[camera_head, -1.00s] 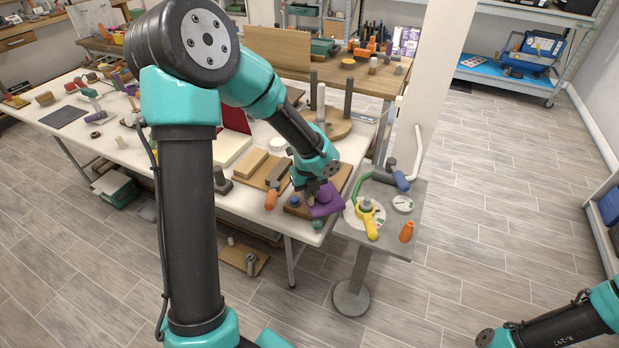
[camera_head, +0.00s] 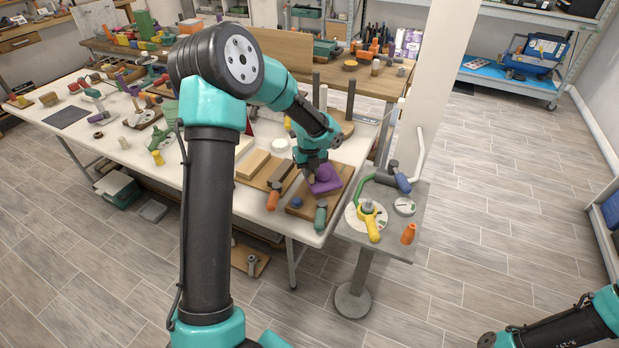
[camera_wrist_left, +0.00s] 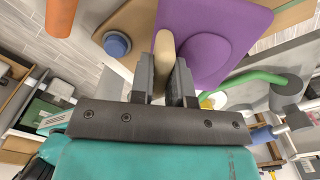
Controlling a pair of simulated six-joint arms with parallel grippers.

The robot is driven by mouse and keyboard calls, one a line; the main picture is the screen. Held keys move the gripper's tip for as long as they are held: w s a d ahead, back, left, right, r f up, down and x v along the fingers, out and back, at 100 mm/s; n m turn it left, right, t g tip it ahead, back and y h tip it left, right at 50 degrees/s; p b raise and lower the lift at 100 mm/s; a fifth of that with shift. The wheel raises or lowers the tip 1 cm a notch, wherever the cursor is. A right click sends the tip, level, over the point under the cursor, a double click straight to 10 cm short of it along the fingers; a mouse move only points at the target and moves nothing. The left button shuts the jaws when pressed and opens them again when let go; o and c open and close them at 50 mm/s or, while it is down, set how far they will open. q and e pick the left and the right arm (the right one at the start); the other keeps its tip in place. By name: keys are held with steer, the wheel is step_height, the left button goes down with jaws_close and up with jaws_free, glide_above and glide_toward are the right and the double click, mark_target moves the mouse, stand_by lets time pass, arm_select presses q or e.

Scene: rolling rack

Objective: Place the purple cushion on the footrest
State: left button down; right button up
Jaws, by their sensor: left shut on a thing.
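The purple cushion (camera_head: 327,181) is at the right end of the white table, over a brown wooden board (camera_head: 337,200). It also shows in the left wrist view (camera_wrist_left: 222,45), with a raised round pad. My left gripper (camera_head: 312,174) points down at the cushion's left side. In the left wrist view its fingers (camera_wrist_left: 162,80) are shut on a tan rounded piece at the cushion's edge. I cannot tell whether the cushion touches the board. I cannot tell for sure which object is the footrest.
The board carries a blue knob (camera_head: 297,202) and a teal roller (camera_head: 321,214). An orange-ended tool (camera_head: 272,199) lies left of it. A grey stand (camera_head: 405,243) to the right holds a yellow tool (camera_head: 371,224) and an orange cone (camera_head: 408,234). Upright dark posts (camera_head: 350,97) stand behind.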

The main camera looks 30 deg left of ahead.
arm_select(q)
steer(key=shift+w+a+f, duration=0.1)
steer(key=shift+f, duration=0.8)
steer(key=shift+w+a+f, duration=0.1)
steer(key=shift+f, duration=0.8)
steer(key=c, duration=1.1)
jaws_free()
steer(key=shift+f, duration=0.15)
step_height(320, 180, up, 12)
steer(key=shift+r, duration=0.2)
steer(key=shift+d, duration=0.1)
